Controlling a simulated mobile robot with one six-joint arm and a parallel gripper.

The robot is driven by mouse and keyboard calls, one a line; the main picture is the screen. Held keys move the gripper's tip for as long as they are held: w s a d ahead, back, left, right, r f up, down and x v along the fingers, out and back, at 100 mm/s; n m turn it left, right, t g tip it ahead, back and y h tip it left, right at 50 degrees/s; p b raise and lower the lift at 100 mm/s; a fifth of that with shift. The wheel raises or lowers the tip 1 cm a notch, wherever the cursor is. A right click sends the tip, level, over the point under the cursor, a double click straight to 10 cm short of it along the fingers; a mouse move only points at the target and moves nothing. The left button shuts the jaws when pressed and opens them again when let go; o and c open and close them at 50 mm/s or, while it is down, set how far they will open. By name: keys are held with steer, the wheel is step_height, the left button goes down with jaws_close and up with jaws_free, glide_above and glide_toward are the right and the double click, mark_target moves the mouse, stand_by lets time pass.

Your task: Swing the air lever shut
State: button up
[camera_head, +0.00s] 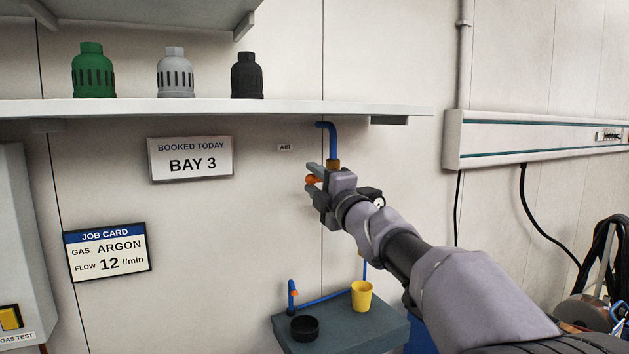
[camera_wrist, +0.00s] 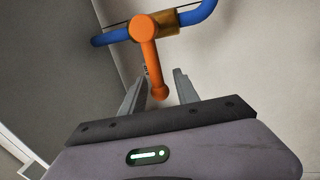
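The orange air lever (camera_wrist: 151,62) hangs from a round orange hub on a brass valve body (camera_wrist: 178,18) set in a blue pipe (camera_wrist: 205,10). In the wrist view the lever points across the line of the pipe, its rounded end toward my gripper. In the head view the lever's orange end (camera_head: 313,179) shows at my gripper, below the brass fitting (camera_head: 333,164) and near the AIR label (camera_head: 285,147). My gripper (camera_wrist: 158,86) is open. Its two fingers stand on either side of the lever's end, with a gap visible on both sides.
A shelf (camera_head: 200,107) with green, grey and black caps runs above my gripper. Below is a grey bench (camera_head: 385,333) with a yellow cup (camera_head: 361,296) and a black dish (camera_head: 304,328). A wall trunking (camera_head: 540,140) is at right. The wall left of my gripper is flat.

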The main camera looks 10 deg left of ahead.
steer(key=v, duration=1.7)
steer(key=shift+s+d, duration=0.2)
steer(key=s+d+f+m+g+h, duration=0.1)
steer(key=s+d+f+m+h, duration=0.4)
steer(key=d+m, duration=0.35)
steer(key=s+d+f+m+g+h, duration=0.1)
steer(key=s+d+f+m+h, duration=0.2)
steer(key=d+f+m+h, duration=0.5)
steer(key=s+a+f+m+g+y, duration=0.1)
steer(key=s+f+m+g, duration=0.1)
steer(key=s+f+m, duration=0.2)
steer(key=s+a+f+m+g+y, duration=0.1)
steer(key=s+f+m+g, duration=0.2)
steer(key=s, duration=0.8)
steer(key=s+a+f+m+g, duration=0.1)
steer(key=s+f+m+g, duration=0.2)
steer(key=s+f+m, duration=0.3)
steer(key=shift+s+a+f+y, duration=0.25)
steer(key=shift+s+f+y, duration=0.2)
steer(key=shift+s, duration=0.35)
